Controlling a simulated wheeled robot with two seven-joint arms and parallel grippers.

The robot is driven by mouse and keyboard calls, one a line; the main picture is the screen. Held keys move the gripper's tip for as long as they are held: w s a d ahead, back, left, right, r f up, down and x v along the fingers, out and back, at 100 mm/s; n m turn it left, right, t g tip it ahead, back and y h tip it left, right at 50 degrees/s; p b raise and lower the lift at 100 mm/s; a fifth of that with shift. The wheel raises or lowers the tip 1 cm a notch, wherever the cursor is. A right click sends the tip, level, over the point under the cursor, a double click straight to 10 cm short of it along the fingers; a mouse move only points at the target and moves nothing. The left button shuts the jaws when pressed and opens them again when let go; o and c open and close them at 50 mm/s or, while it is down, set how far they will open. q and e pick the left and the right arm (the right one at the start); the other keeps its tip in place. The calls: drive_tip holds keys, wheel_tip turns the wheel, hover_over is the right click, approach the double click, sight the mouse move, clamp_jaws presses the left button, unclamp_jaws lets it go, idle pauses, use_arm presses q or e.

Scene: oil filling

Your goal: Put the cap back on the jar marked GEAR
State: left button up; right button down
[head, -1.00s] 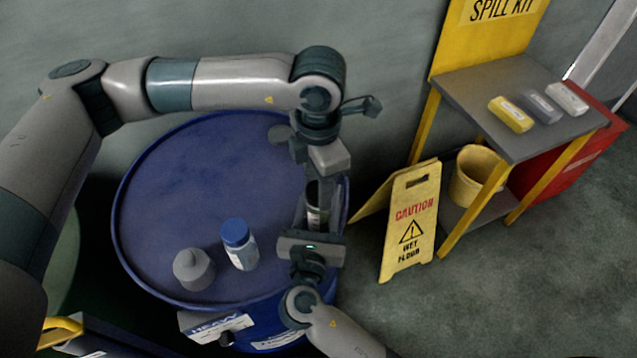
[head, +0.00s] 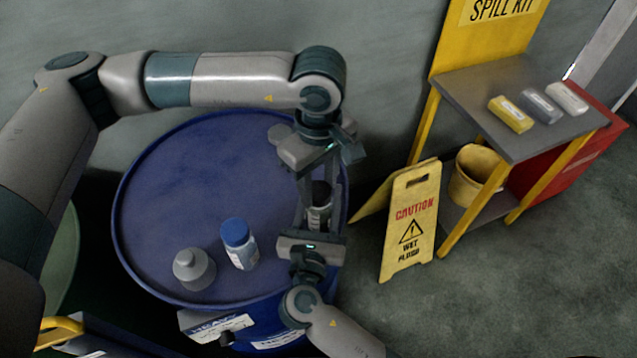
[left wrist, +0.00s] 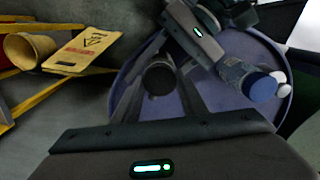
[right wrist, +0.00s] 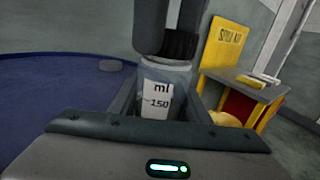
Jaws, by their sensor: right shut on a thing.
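A clear jar (head: 318,217) with a white "ml 150" label (right wrist: 158,100) is upright in my right gripper (head: 315,228), at the right side of the blue drum top. No GEAR marking shows. A ribbed black cap (right wrist: 178,45) sits at the jar's mouth; I cannot tell whether it is fully seated. It shows from above in the left wrist view (left wrist: 158,79). My left gripper (head: 319,192) points down over the jar, its fingers either side of the cap and seemingly open. My right gripper is shut on the jar.
On the blue drum (head: 180,180) stand a blue-capped bottle (head: 240,248) and a grey domed container (head: 193,270). A yellow wet-floor sign (head: 408,222) and a spill-kit stand (head: 505,125) are to the right. The left half of the drum top is clear.

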use_arm(q)
drive_tip(key=o, duration=0.4)
wheel_tip(320, 180, up, 12)
idle(0.7)
use_arm(e)
drive_tip(key=c, duration=0.9)
unclamp_jaws()
use_arm(q)
wheel_tip(320, 180, up, 3)
drive_tip(key=p, duration=0.3)
use_arm(e)
drive_tip(key=s+a, duration=0.3)
drive_tip(key=s, duration=1.4)
